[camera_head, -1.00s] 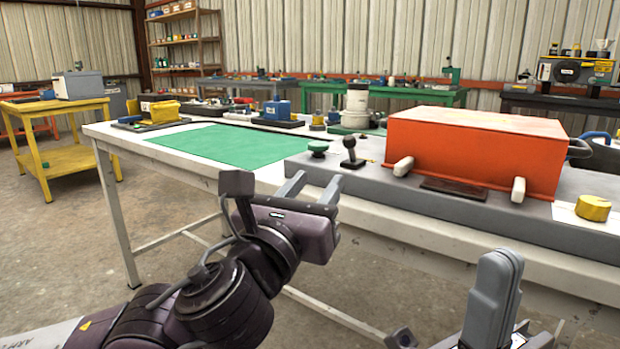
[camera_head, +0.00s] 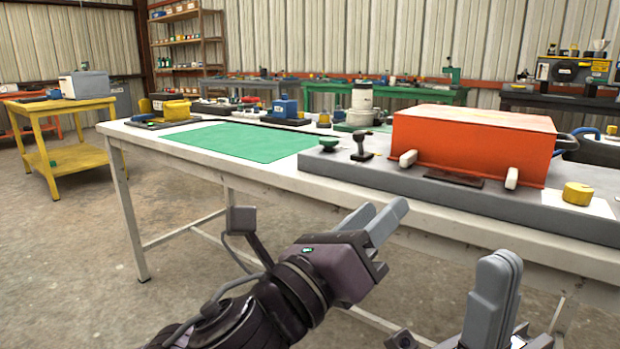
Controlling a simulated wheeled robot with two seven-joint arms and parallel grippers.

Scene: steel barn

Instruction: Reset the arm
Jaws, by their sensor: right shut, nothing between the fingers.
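My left gripper (camera_head: 386,204) is in front of the white workbench (camera_head: 240,172), by its front edge, with its grey fingers pointing up and to the right. The fingers are apart and nothing shows between them. My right gripper (camera_head: 504,258) is at the lower right, in front of the bench, with its grey fingers pointing up and pressed together. It is empty. Both grippers are clear of the things on the bench.
On the bench, an orange box (camera_head: 475,143) stands on a grey base plate, with a black knob (camera_head: 361,146) and a yellow knob (camera_head: 577,193) nearby. A green mat (camera_head: 242,141) lies left. A yellow table (camera_head: 62,106) stands far left. The floor between is open.

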